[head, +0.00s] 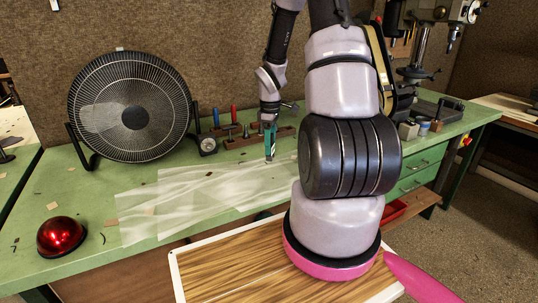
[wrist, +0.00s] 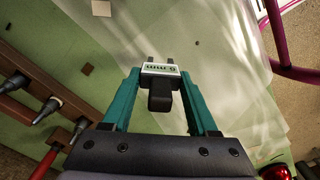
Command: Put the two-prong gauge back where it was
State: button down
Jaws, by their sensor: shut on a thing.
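The two-prong gauge (wrist: 160,98) is held between the teal fingers of my gripper (wrist: 160,74) in the wrist view. It has a black body, a white plate with dark lettering, and two short dark prongs pointing away from my palm. The gauge is too small there to make out clearly. A brown wooden rack (wrist: 32,70) with dark-tipped tools lies to the left in the wrist view, apart from the gauge.
Translucent sheets (head: 205,197) cover the middle of the green bench (head: 80,195). A black fan (head: 132,105) and a small round dial (head: 208,145) stand left of the racks (head: 258,141). A red dome (head: 61,236) sits at the front left. My arm hides part of the bench.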

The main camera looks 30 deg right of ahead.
aim_at(269, 158)
jog(key=shift+f, duration=1.8)
jog(key=shift+f, duration=0.1)
jog(key=shift+c, duration=0.9)
grip_release()
